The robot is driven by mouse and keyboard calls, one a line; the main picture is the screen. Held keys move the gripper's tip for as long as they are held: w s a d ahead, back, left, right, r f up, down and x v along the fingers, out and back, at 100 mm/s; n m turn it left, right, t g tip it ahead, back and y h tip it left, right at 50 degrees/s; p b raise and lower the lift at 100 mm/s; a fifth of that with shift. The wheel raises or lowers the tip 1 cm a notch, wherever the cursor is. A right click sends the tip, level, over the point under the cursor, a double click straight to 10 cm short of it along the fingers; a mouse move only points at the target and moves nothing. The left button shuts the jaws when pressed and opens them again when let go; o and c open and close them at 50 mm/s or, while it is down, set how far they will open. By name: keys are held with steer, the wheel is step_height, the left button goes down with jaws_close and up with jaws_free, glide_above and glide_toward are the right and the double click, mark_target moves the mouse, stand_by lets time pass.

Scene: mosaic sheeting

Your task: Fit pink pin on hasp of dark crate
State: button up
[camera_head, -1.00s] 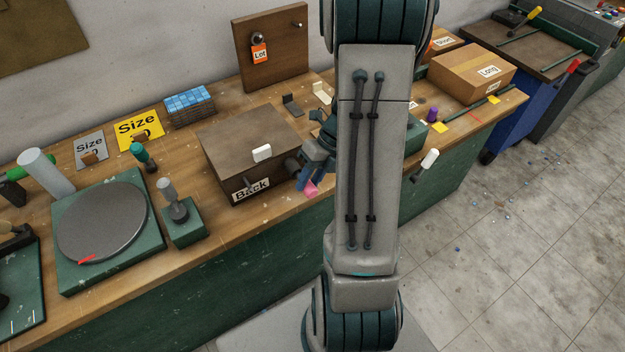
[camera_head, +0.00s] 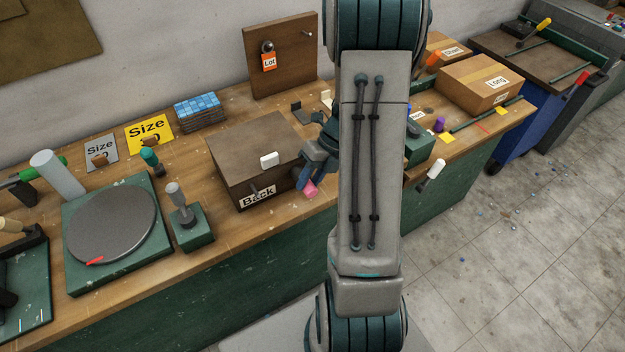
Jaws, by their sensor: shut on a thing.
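The dark crate (camera_head: 245,150) stands on the bench left of my arm, with a "Back" label low on its front. A white piece (camera_head: 269,160) sits at its front top edge, and a small dark peg-like part juts out below it; I cannot tell for sure which is the hasp. My gripper (camera_head: 307,181) is at the crate's front right corner, shut on the pink pin (camera_head: 311,188). Part of the pin shows below the fingers. My arm hides the area just right of the gripper, and I cannot tell whether the pin touches the crate.
A green stand with a grey knob (camera_head: 190,222) and a round turntable (camera_head: 112,224) are on the left. An upright board with a "Lot" tag (camera_head: 281,57) stands behind the crate. Cardboard boxes (camera_head: 478,83) are at the right. The bench strip before the crate is narrow.

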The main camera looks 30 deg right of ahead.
steer(key=shift+w, duration=0.1)
steer(key=o, duration=1.1)
steer(key=shift+w, duration=0.1)
steer(key=shift+r, duration=0.1)
steer(key=v, duration=1.3)
steer(key=shift+d+r+b, duration=0.15)
steer(key=shift+r+b, duration=0.1)
steer(key=shift+b, duration=0.05)
steer(key=s+a+r+n+t+h, duration=0.1)
steer(key=s+a+n, duration=0.3)
steer(key=n, duration=0.7)
steer(key=s+a+r+n+t+h, duration=0.1)
steer(key=s+a+r+n+h, duration=0.2)
steer(key=a+n, duration=0.4)
steer(key=s+a+r+n+t+h, duration=0.1)
steer(key=s+a+n, duration=0.4)
steer(key=n, duration=1.2)
steer(key=shift+s+a+r+t+h, duration=0.1)
steer(key=shift+a+r+t+h, duration=0.2)
steer(key=shift+a+r+h, duration=0.4)
